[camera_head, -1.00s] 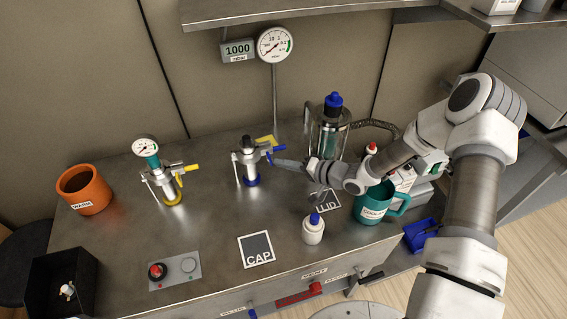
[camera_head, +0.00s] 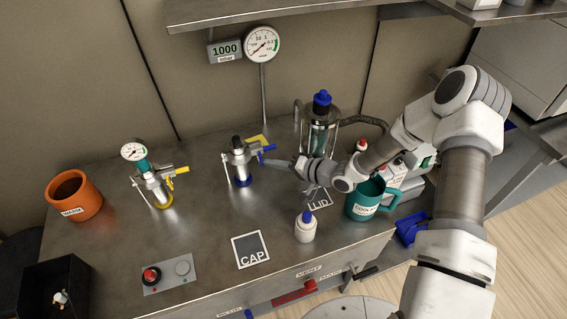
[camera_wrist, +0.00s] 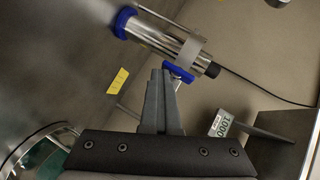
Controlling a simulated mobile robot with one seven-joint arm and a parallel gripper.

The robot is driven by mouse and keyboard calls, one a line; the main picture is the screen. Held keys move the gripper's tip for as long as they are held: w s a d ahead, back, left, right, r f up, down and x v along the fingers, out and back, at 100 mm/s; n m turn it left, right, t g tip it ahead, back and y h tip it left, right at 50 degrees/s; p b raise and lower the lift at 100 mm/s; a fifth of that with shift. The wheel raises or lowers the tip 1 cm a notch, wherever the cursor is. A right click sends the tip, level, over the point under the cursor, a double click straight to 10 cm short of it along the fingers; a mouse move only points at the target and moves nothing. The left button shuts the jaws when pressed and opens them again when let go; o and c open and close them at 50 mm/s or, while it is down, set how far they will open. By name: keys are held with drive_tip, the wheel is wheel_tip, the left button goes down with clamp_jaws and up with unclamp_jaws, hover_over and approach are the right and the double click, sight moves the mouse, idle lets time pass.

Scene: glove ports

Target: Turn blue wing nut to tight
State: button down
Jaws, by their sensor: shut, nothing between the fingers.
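The blue wing nut (camera_head: 268,148) sticks out to the right of the clamp on the metal fitting with a blue base ring (camera_head: 244,181). In the wrist view the blue wing nut (camera_wrist: 179,72) lies right at the fingertips, beside the metal cylinder. My gripper (camera_head: 264,160) is shut and empty, its tips pointing left just below the wing nut. In the wrist view my gripper (camera_wrist: 161,76) has its fingers together; whether they touch the nut I cannot tell. The fingertips partly cover the nut there.
A similar fitting with a yellow wing nut (camera_head: 180,170) stands to the left. A glass vessel with a blue cap (camera_head: 321,99), a white bottle (camera_head: 305,228) and a teal mug (camera_head: 366,199) stand to the right. The bench in front, around the CAP plate (camera_head: 250,250), is mostly clear.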

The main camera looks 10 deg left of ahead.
drive_tip(key=v, duration=1.7)
drive_tip(key=shift+d+p, duration=0.25)
drive_tip(key=shift+p, duration=0.1)
drive_tip(key=w+d+r+n+t+h, duration=0.1)
drive_tip(key=w+d+r+h, duration=0.2)
drive_tip(key=w+d+h, duration=0.15)
drive_tip(key=s+d+r+t+h, duration=0.1)
drive_tip(key=d+r+h, duration=0.4)
drive_tip(key=r, duration=0.3)
drive_tip(key=s+d+r+t+h, duration=0.1)
drive_tip(key=d+r+h, duration=0.4)
drive_tip(key=r, duration=0.2)
drive_tip(key=s+r+m+g+h, duration=0.1)
drive_tip(key=s+r, duration=0.7)
drive_tip(key=s, duration=0.3)
drive_tip(key=s+a+g+y, duration=0.1)
drive_tip(key=s+a, duration=0.2)
drive_tip(key=s, duration=0.3)
drive_tip(key=s+a+r+n+g+y, duration=0.1)
drive_tip(key=s+a, duration=0.2)
drive_tip(key=s, duration=0.3)
drive_tip(key=shift+a+r, duration=0.15)
drive_tip(key=shift+a, duration=0.1)
